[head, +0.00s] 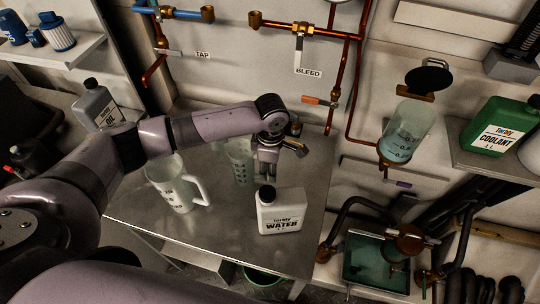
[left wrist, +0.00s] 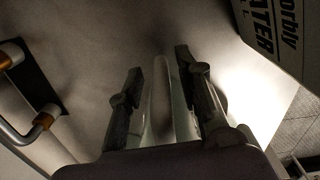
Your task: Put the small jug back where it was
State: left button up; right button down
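The small jug (head: 240,158) is clear with dark marks. It stands upright at the back of the steel table, partly hidden by my left forearm. My left gripper (head: 268,168) points down at its right side. In the left wrist view a translucent strip like its handle (left wrist: 164,110) runs between the fingers of my left gripper (left wrist: 160,70), which lie close on both sides of it. Whether the jug's base touches the table is unclear. A larger jug (head: 172,186) with a handle stands at the front left. My right gripper is not in view.
A white water bottle (head: 281,212) stands just in front of my left gripper; it also shows in the left wrist view (left wrist: 275,30). A grey oil bottle (head: 97,106) is at the left. Copper pipes (head: 335,75) and a wall-mounted cup (head: 407,128) are behind. The table's front middle (head: 225,225) is clear.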

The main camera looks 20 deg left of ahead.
pick_arm(q)
notch_tip(320, 180, up, 11)
jog(key=shift+r+b, duration=0.1)
jog(key=shift+b, duration=0.75)
dwell(0.8)
